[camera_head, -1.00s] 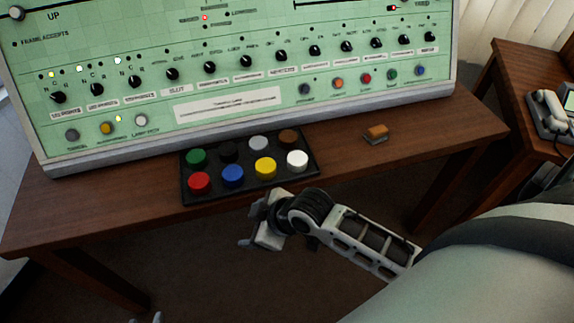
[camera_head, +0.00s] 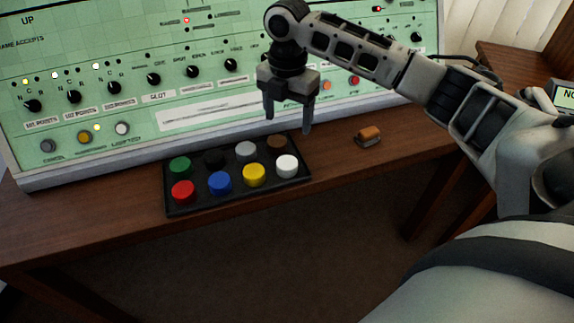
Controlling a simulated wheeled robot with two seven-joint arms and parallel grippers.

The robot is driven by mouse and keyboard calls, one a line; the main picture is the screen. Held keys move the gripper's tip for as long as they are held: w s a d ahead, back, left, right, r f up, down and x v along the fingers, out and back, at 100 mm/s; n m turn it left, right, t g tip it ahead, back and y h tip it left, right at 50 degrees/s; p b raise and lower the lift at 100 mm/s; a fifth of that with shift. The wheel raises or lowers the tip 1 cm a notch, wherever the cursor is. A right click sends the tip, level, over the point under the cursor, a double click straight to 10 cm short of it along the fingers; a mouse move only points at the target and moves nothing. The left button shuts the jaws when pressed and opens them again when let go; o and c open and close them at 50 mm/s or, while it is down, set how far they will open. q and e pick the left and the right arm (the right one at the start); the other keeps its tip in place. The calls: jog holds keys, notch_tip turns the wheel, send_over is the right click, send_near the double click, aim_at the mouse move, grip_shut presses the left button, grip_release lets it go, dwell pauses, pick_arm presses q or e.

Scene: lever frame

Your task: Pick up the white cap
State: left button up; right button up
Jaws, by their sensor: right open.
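The white cap (camera_head: 287,166) sits at the front right corner of a black tray (camera_head: 235,199) on the wooden table. My right gripper (camera_head: 288,124) points down above the back right part of the tray in the picture. Its two fingers are apart with nothing between them. It appears above the brown cap (camera_head: 277,143) and the white cap, touching neither as far as I can tell. My left gripper is out of view.
The tray also holds red (camera_head: 182,191), blue (camera_head: 219,182), yellow (camera_head: 254,175), green (camera_head: 180,167), grey (camera_head: 246,151) and black caps. A green control panel (camera_head: 190,90) stands close behind. A small orange-brown block (camera_head: 368,135) lies to the right on the table (camera_head: 400,137).

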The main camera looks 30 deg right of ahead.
aim_at(287, 162)
notch_tip(287, 162, down, 13)
jog(key=shift+s+a+r, duration=0.1)
dwell(0.4)
jog(key=shift+c, duration=0.3)
jog(key=c, duration=0.9)
